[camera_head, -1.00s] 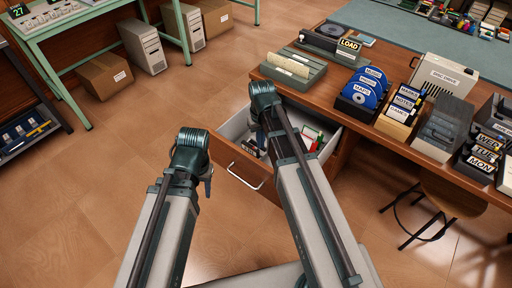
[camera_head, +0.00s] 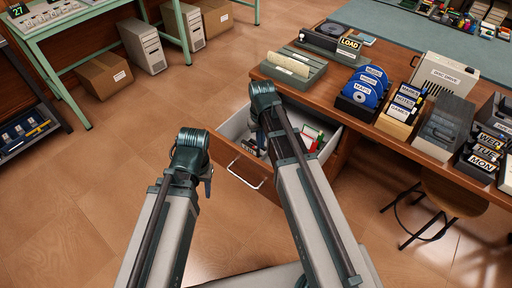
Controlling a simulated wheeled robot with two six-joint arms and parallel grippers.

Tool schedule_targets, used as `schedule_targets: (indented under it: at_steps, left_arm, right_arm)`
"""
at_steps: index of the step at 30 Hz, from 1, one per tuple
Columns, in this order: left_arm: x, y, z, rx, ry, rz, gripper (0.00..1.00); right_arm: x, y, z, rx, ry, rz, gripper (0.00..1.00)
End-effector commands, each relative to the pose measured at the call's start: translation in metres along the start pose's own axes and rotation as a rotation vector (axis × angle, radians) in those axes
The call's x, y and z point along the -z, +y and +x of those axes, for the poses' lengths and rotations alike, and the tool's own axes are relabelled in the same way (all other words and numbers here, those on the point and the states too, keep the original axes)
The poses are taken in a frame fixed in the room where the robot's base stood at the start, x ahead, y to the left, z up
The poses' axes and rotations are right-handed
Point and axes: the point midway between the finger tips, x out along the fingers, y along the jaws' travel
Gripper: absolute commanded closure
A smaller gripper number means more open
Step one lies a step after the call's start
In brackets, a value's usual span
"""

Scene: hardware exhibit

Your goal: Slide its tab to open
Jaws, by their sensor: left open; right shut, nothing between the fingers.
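Which thing carries the tab cannot be told in this view. The desk drawer (camera_head: 230,163) is pulled out, with a chrome handle (camera_head: 245,172) on its wooden front. Inside lie small items, among them a red, white and green one (camera_head: 311,138). My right gripper (camera_head: 259,139) points down over the drawer's left part, shut and empty. My own arm hides much of the drawer and any item right under the fingers. My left gripper (camera_head: 208,186) is open and empty in front of the drawer, left of its handle.
On the desk stand a grey card tray (camera_head: 291,67), a LOAD sign (camera_head: 349,44), blue discs in a rack (camera_head: 366,88), a labelled file box (camera_head: 398,115) and day-labelled boxes (camera_head: 486,150). A stool (camera_head: 455,198) stands below.

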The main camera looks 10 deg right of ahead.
Motion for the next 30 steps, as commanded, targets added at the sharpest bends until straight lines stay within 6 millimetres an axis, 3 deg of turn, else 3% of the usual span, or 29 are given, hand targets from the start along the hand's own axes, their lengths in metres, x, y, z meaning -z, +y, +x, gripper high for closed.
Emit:
schedule_targets:
  at_steps: [30]
  left_arm:
    - [0.001, 0.002, 0.023, 0.000, 0.000, 0.000, 0.55]
  right_arm:
    - [0.000, 0.000, 0.024, 0.000, 0.000, 0.000, 1.00]
